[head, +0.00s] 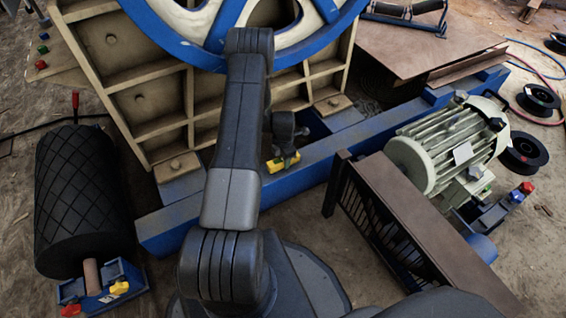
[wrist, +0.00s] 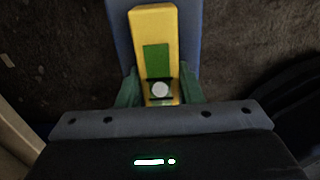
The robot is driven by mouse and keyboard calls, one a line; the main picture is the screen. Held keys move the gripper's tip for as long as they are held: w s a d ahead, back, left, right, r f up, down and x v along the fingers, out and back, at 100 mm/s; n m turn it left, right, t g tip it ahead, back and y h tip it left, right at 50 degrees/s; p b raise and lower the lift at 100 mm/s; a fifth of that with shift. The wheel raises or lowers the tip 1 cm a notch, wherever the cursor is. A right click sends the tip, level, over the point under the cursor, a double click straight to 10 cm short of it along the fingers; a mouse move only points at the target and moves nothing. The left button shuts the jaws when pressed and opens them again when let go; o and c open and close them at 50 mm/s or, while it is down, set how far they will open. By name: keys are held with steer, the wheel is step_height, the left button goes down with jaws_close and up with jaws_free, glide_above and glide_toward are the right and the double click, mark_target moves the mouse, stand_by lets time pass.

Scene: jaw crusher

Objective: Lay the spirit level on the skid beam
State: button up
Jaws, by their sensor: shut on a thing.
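The yellow spirit level (head: 278,165) with a green panel is at the blue skid beam (head: 330,170) in the head view, partly hidden by my gripper (head: 285,157). In the wrist view my gripper (wrist: 159,92) has its green fingers on both sides of the spirit level (wrist: 154,24) near its close end, by a round white vial. The level's length runs along the blue beam (wrist: 190,25), which shows beneath it on both sides. I cannot tell whether the level touches the beam or is just above it.
The ribbed crusher body (head: 150,110) with its blue-rimmed flywheel (head: 205,50) stands behind the beam. A pale motor (head: 450,145) and a brown guard with slats (head: 400,220) are at the right. A black ribbed roller (head: 80,195) lies at the left.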

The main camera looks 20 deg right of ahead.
steer(key=shift+f, duration=0.35)
steer(key=shift+f, duration=0.1)
steer(key=shift+f, duration=0.15)
steer(key=o, duration=1.1)
steer(key=shift+o, duration=0.2)
